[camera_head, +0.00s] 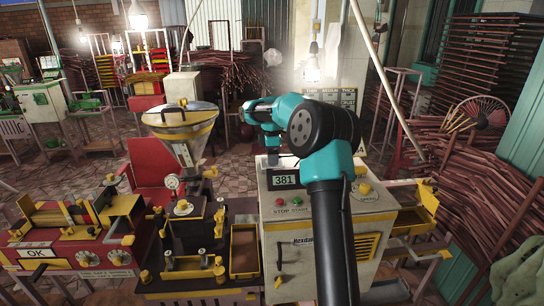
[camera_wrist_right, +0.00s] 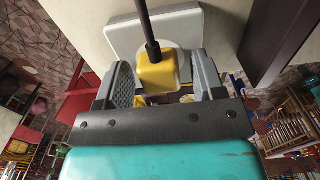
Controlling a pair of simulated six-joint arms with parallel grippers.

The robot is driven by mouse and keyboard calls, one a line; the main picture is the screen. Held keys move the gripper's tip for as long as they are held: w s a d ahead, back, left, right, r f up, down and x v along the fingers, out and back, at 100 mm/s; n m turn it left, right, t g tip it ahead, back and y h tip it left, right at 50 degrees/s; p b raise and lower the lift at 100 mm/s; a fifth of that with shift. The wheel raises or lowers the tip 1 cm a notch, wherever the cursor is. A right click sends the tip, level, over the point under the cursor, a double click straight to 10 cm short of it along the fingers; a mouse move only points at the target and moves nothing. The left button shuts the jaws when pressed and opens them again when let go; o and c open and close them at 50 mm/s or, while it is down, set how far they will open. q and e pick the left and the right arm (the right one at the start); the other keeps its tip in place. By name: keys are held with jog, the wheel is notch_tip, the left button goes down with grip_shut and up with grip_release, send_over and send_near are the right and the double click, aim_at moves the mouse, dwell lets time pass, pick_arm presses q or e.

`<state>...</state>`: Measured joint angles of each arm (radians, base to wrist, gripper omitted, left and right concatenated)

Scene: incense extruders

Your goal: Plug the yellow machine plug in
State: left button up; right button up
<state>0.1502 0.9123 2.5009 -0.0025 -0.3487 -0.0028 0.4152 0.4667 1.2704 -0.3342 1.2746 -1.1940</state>
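The yellow machine plug (camera_wrist_right: 157,74) sits between the two fingers of my right gripper (camera_wrist_right: 163,82) in the right wrist view. A black cable (camera_wrist_right: 148,28) rises from the plug. Behind the plug is a white socket plate (camera_wrist_right: 122,40) with a round centre. The plug is right at the socket; I cannot tell how deep it sits. In the head view my right gripper (camera_head: 272,153) points down at the top of the beige machine (camera_head: 300,229); the plug is hidden there. My left gripper is not in view.
The beige machine carries a display (camera_head: 285,180) reading 381. A red machine (camera_head: 70,257) and a yellow-and-black extruder with a hopper (camera_head: 182,118) stand to its left. A dark bar (camera_wrist_right: 272,38) lies right of the socket in the wrist view. Stick bundles (camera_head: 490,205) fill the right side.

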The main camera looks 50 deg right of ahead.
jog(key=shift+o, duration=0.3)
jog(key=shift+r, duration=0.1)
notch_tip(320, 180, up, 17)
jog(key=shift+r, duration=0.15)
dwell(0.5)
dwell(0.4)
